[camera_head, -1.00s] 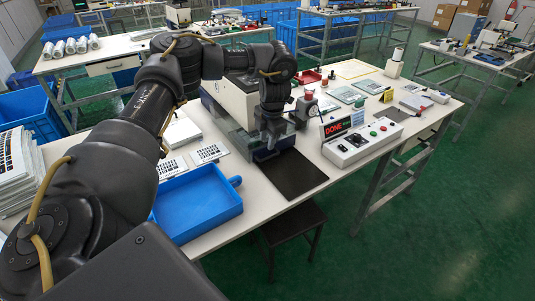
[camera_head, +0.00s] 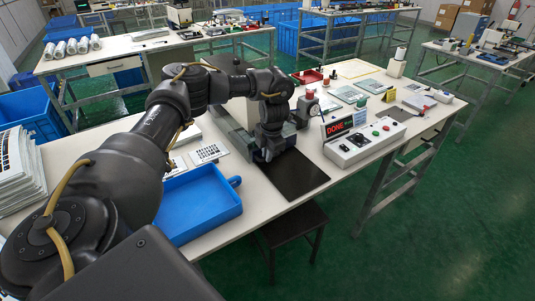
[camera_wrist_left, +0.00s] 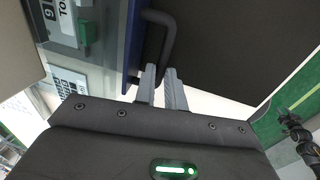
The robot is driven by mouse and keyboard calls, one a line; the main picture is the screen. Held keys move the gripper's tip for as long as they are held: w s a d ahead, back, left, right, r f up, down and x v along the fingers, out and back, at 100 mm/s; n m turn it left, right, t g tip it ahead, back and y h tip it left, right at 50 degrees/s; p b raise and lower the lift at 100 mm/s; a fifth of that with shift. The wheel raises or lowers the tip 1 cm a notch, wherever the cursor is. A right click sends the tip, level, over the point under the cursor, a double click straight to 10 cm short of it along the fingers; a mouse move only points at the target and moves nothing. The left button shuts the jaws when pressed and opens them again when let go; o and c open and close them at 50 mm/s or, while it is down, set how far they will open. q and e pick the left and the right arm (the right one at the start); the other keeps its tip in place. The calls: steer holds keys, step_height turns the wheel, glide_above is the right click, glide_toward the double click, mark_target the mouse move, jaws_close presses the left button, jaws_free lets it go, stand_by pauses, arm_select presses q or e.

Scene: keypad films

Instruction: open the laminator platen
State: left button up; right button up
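The laminator (camera_head: 236,108) is a pale machine on the white table, largely hidden behind my left arm in the head view. In the left wrist view a dark curved handle (camera_wrist_left: 170,36) stands out from a dark blue edge (camera_wrist_left: 133,45), which seems to be the platen's. My left gripper (camera_head: 266,155) is low at the laminator's front. In the left wrist view its two grey fingers (camera_wrist_left: 161,70) are a small gap apart at the handle's lower end. Whether they grip the handle I cannot tell.
A blue tray (camera_head: 228,212) lies left of a black mat (camera_head: 290,181) at the table's front edge. A control box (camera_head: 365,143) with a red DONE sign (camera_head: 338,129) stands to the right. A dark stool (camera_head: 295,226) is below. Printed cards (camera_head: 209,153) lie behind the tray.

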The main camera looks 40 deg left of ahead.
arm_select(q)
jaws_close()
arm_select(e)
steer(key=shift+w+a, duration=0.15)
steer(key=shift+w, duration=0.3)
